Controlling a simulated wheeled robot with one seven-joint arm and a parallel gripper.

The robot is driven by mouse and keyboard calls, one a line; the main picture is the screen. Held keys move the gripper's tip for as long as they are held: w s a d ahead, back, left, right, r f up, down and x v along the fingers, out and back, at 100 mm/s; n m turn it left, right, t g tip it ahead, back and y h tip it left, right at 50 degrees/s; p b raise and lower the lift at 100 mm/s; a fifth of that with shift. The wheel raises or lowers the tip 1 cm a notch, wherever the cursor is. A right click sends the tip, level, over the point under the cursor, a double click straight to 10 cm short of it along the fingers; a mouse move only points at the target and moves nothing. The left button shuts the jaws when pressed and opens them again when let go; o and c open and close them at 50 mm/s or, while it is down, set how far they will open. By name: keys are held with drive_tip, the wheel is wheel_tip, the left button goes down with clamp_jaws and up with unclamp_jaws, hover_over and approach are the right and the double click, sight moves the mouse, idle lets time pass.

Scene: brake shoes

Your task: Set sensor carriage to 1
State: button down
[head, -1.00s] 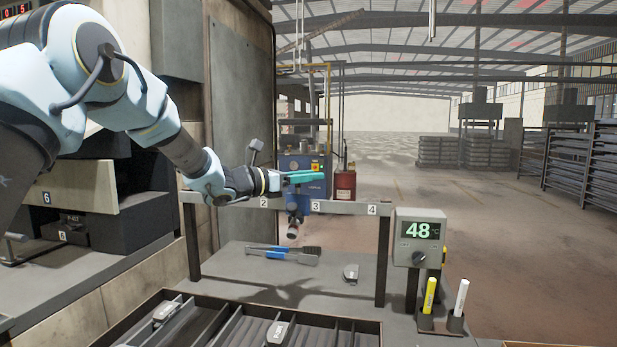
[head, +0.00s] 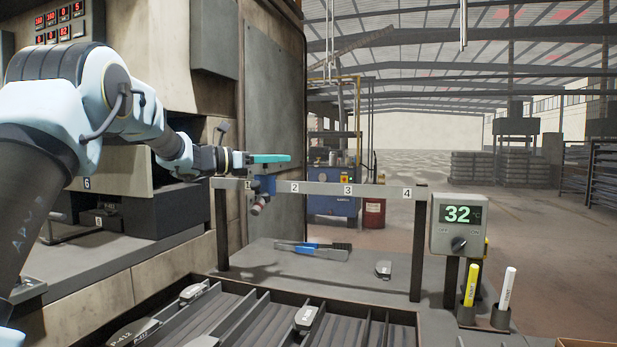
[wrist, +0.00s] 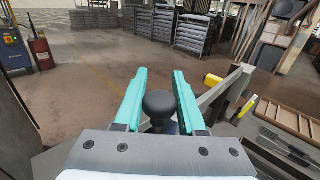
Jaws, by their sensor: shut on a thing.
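The blue sensor carriage (head: 266,186) sits on the grey rail (head: 325,188) beside the 1 label (head: 248,184), a little to its right and left of the 2 label (head: 294,187). Its sensor head (head: 259,206) hangs below the rail, tilted. My gripper (head: 272,158) is above the carriage with its teal fingers level. In the wrist view, the fingers stand either side of the carriage's round black knob (wrist: 160,103), and my gripper is shut on it. The carriage body is mostly hidden there.
The temperature display (head: 459,225) right of the rail reads 32. Two markers (head: 471,284) stand in holders. A divided tray holds several brake shoes in front.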

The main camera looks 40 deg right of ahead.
drive_tip(key=w+a+b, duration=0.1)
drive_tip(key=w+a, duration=0.4)
drive_tip(key=w, duration=0.3)
drive_tip(key=shift+w+a, duration=0.3)
drive_tip(key=shift+w, duration=0.05)
drive_tip(key=c, duration=0.5)
unclamp_jaws()
drive_tip(key=shift+a, duration=0.1)
drive_tip(key=b+v, duration=0.2)
drive_tip(key=v, duration=0.8)
drive_tip(key=shift+w+a+b, duration=0.1)
drive_tip(key=shift+a+b, duration=0.2)
